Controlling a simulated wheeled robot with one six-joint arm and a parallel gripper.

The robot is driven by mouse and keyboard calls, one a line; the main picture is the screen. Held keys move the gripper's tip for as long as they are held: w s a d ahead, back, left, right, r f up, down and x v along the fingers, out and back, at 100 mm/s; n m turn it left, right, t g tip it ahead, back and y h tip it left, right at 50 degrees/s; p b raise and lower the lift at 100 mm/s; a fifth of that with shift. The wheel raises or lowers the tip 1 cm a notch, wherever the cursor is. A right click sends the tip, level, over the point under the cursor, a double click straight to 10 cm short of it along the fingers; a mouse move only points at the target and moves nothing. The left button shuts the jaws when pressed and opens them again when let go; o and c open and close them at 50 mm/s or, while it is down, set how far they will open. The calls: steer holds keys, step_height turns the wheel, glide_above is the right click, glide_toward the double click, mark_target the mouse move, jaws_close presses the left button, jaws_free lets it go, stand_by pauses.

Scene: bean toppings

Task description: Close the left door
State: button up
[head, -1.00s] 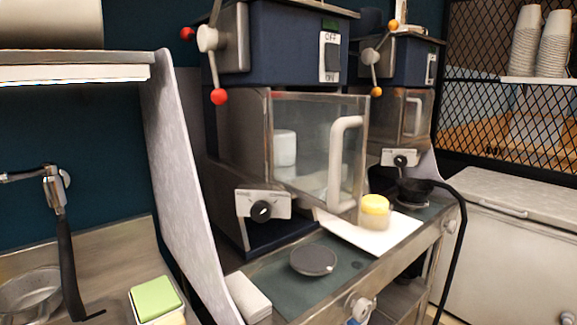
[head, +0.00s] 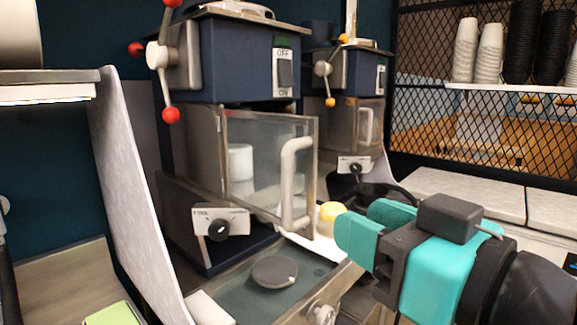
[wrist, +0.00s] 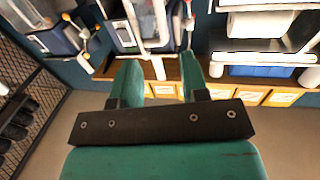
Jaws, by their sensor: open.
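The left door (head: 264,150) is a clear glass panel in a metal frame on the left blue machine (head: 240,62). It stands open, swung outward, with its handle side toward the front right. Its pale curved handle (head: 290,180) is on the right edge. My gripper (head: 362,224), with teal fingers, is at the right in the head view, right of the handle and apart from it. It is open and empty. Both fingers also show in the wrist view (wrist: 158,74), with a gap between them.
A yellow-topped jar (head: 332,211) stands near the door's lower right, partly hidden by my gripper. A dark round disc (head: 274,271) lies on the counter below. A second machine (head: 345,75) stands behind at the right. A grey panel (head: 135,190) borders the left side.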

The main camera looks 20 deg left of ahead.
mark_target(292, 187)
steer(key=p+x, duration=0.7)
steer(key=x, duration=0.6)
steer(key=shift+w+a, duration=0.2)
steer(key=shift+a, duration=0.1)
jaws_close()
